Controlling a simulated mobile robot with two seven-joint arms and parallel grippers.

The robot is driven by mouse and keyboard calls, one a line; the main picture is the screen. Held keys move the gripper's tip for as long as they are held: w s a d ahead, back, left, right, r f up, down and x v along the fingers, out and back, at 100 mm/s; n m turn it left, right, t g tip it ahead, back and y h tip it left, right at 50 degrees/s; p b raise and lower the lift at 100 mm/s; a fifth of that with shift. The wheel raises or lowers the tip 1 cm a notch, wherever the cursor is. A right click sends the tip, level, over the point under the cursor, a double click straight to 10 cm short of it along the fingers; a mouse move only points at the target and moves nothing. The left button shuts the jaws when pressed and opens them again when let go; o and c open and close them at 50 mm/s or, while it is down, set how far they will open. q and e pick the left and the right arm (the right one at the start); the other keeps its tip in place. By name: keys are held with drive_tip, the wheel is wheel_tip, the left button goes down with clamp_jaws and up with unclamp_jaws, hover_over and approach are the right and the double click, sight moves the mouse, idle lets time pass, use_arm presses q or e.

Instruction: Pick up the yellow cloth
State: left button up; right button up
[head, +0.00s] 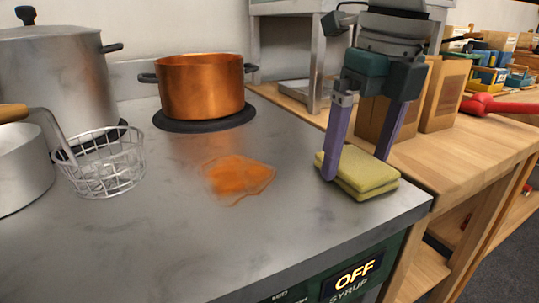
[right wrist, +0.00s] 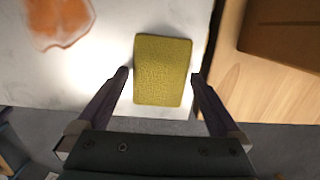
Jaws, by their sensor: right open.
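The yellow cloth (head: 360,174) lies folded near the right front corner of the steel stove top. It also shows in the right wrist view (right wrist: 162,70), flat and centred ahead of the fingers. My right gripper (head: 355,170) is above the cloth, pointing down, with its purple fingers apart. In the right wrist view the fingertips (right wrist: 160,75) stand on either side of the cloth, with gaps left and right. One finger stands in front of the cloth's left edge in the head view. My left gripper is not in view.
An orange spill (head: 240,178) lies left of the cloth. A copper pot (head: 202,90) stands on a burner behind, with a wire basket (head: 108,165) and steel pots at left. Paper bags (head: 445,95) stand on the wooden counter (head: 460,150) at right.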

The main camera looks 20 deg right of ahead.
drive_tip(key=shift+w+f, duration=0.1)
drive_tip(key=shift+f, duration=0.1)
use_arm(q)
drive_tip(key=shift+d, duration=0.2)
use_arm(e)
drive_tip(key=c, duration=1.1)
